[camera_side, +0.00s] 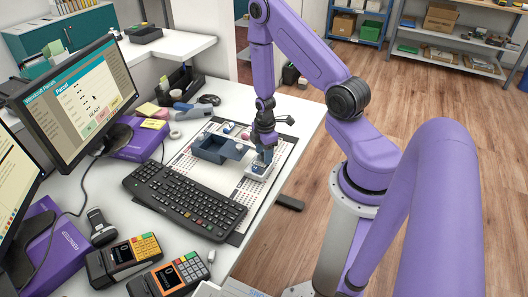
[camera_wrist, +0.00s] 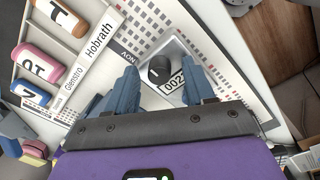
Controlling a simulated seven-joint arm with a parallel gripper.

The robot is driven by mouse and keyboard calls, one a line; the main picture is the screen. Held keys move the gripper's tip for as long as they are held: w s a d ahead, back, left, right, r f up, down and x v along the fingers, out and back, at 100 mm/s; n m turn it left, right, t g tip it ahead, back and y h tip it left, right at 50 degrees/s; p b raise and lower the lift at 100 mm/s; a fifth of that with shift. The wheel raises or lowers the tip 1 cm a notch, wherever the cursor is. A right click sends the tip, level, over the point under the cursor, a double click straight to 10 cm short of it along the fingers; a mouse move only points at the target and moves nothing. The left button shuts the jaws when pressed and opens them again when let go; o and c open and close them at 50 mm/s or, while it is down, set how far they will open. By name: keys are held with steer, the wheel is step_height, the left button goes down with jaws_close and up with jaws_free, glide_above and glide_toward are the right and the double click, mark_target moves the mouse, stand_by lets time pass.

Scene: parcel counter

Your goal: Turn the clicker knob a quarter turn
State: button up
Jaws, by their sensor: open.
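The clicker is a small light-grey box (camera_wrist: 172,84) with a black round knob (camera_wrist: 159,69) and a number window reading about 002 and a further digit. In the side view the clicker (camera_side: 258,172) sits on the printed sheet near the counter's right edge. My gripper (camera_wrist: 162,82) is open, its two blue-grey fingers on either side of the knob in the wrist view. In the side view my gripper (camera_side: 264,154) points down right over the clicker and partly hides it; the knob does not show clearly there. I cannot tell whether the fingers touch the knob.
A black keyboard (camera_side: 184,197) lies in front. In the wrist view, a white rack (camera_wrist: 50,70) of coloured lettered pieces is at the left. Monitors and card terminals (camera_side: 122,258) fill the left side.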

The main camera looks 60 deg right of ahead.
steer(key=shift+c, duration=0.3)
jaws_close()
steer(key=shift+m, duration=0.4)
steer(key=m, duration=0.3)
steer(key=shift+m, duration=0.4)
steer(key=m, duration=0.4)
steer(key=shift+w+m, duration=0.1)
steer(key=shift+m, duration=0.2)
steer(key=m, duration=0.4)
steer(key=shift+g, duration=0.4)
steer(key=shift+m, duration=2.5)
